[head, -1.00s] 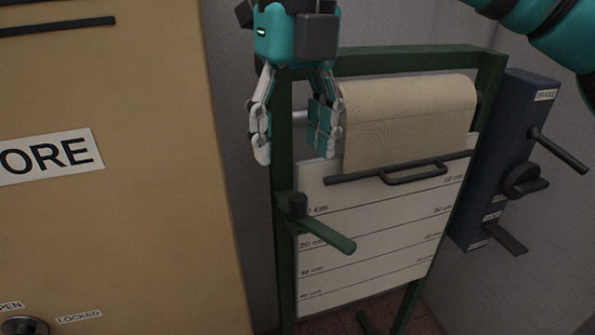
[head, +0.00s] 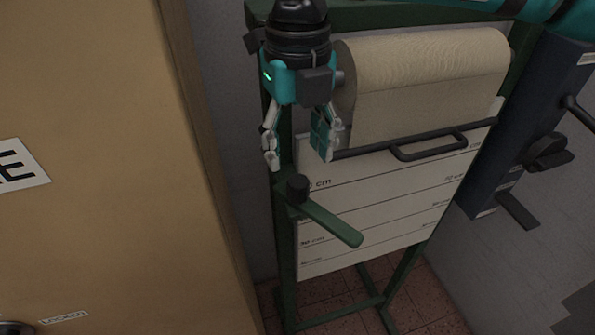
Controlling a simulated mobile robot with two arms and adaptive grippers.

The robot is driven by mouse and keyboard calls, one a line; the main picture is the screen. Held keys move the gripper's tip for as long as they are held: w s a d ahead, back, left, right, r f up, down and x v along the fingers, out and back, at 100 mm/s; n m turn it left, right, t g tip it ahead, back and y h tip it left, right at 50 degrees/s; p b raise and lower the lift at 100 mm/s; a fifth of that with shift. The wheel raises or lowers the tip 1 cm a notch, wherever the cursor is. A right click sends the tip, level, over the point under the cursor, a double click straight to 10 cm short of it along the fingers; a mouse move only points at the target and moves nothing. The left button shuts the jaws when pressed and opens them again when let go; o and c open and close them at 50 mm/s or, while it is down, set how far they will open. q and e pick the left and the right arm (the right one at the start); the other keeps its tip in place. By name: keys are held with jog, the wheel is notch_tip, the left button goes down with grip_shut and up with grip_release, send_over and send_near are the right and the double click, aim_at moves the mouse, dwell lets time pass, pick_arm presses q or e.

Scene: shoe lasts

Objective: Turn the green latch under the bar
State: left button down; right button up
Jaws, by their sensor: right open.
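The green latch (head: 331,222) is a lever on the left post of a green frame, below the dark bar (head: 356,151). Its dark round pivot knob (head: 297,187) is at the upper left, and the lever slants down to the right. My right gripper (head: 300,162) points down with its fingers apart and nothing between them. It hangs just above the knob, in front of the left post; I see no contact with the latch. My left gripper is not in view.
A roll of tan paper (head: 425,65) sits above a white board (head: 385,195) with cm marks. The bar has a handle (head: 430,146). A tan cabinet (head: 110,180) stands close on the left. A dark blue panel (head: 505,165) with levers is on the right.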

aim_at(297, 179)
jog(key=f, duration=0.1)
jog(key=f+p, duration=0.1)
jog(key=f, duration=0.3)
jog(key=shift+s+f+p, duration=0.25)
jog(key=shift+p, duration=0.05)
jog(key=shift+f, duration=0.7)
jog(key=c, duration=0.6)
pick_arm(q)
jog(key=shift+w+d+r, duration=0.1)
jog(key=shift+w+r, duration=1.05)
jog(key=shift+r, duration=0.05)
pick_arm(e)
grip_shut()
